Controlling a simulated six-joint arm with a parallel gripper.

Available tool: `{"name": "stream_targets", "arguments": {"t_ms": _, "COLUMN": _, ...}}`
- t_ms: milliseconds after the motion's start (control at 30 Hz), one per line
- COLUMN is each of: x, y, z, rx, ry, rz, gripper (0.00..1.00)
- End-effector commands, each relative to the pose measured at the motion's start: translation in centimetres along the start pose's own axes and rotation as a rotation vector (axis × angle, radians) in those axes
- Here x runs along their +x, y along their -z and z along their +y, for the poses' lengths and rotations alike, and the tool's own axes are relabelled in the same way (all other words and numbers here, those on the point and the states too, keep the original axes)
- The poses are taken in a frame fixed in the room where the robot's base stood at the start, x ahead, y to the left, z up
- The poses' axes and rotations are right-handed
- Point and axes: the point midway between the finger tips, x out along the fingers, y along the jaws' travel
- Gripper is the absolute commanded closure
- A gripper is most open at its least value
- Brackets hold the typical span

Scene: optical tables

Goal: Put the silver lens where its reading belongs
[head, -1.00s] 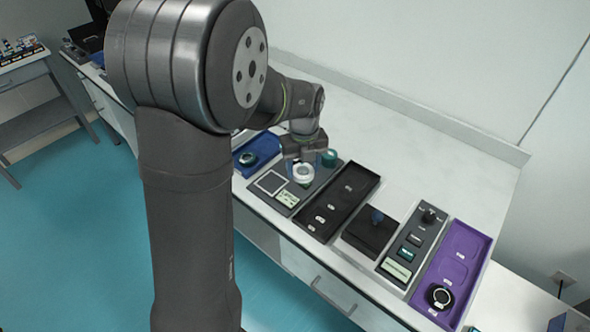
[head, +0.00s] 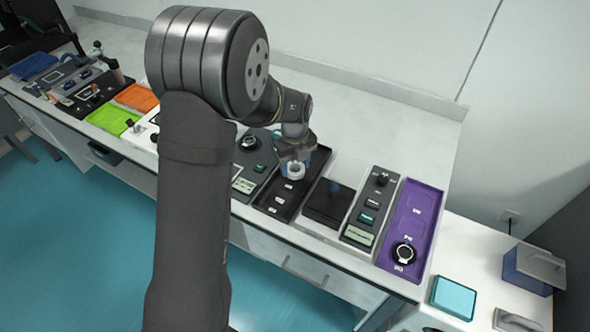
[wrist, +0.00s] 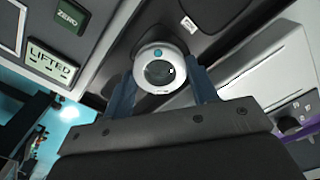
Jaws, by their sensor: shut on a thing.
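My gripper (head: 293,158) is shut on the silver lens (head: 296,170), a round pale ring with a dark glass middle and a teal dot. In the wrist view the lens (wrist: 160,72) sits between the two blue fingers. It is held above the black tray (head: 270,208), which has several small white labels. Left of the tray stands the grey instrument (head: 262,182) with a green button and a display (wrist: 50,62) that reads "LIFTED" in the wrist view. The purple tray (head: 437,204) at the right holds a black-rimmed lens (head: 403,254) in its front place.
Orange (head: 137,97) and green (head: 112,118) trays lie far left. The bench behind is clear.

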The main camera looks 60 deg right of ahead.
Motion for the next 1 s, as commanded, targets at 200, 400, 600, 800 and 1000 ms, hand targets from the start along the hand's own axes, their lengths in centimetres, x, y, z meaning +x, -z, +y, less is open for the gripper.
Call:
{"name": "stream_targets", "arguments": {"t_ms": 200, "x": 2.5, "y": 0.0, "z": 0.0, "rx": 0.000, "ry": 0.000, "rz": 0.000, "gripper": 0.71}}
{"name": "stream_targets", "arguments": {"t_ms": 400, "x": 2.5, "y": 0.0, "z": 0.0, "rx": 0.000, "ry": 0.000, "rz": 0.000, "gripper": 0.71}}
{"name": "stream_targets", "arguments": {"t_ms": 600, "x": 2.8, "y": 0.0, "z": 0.0, "rx": 0.000, "ry": 0.000, "rz": 0.000, "gripper": 0.35}}
{"name": "stream_targets", "arguments": {"t_ms": 800, "x": 2.8, "y": 0.0, "z": 0.0, "rx": 0.000, "ry": 0.000, "rz": 0.000, "gripper": 0.25}}
{"name": "stream_targets", "arguments": {"t_ms": 1000, "x": 2.4, "y": 0.0, "z": 0.0, "rx": 0.000, "ry": 0.001, "rz": -0.001, "gripper": 0.25}}
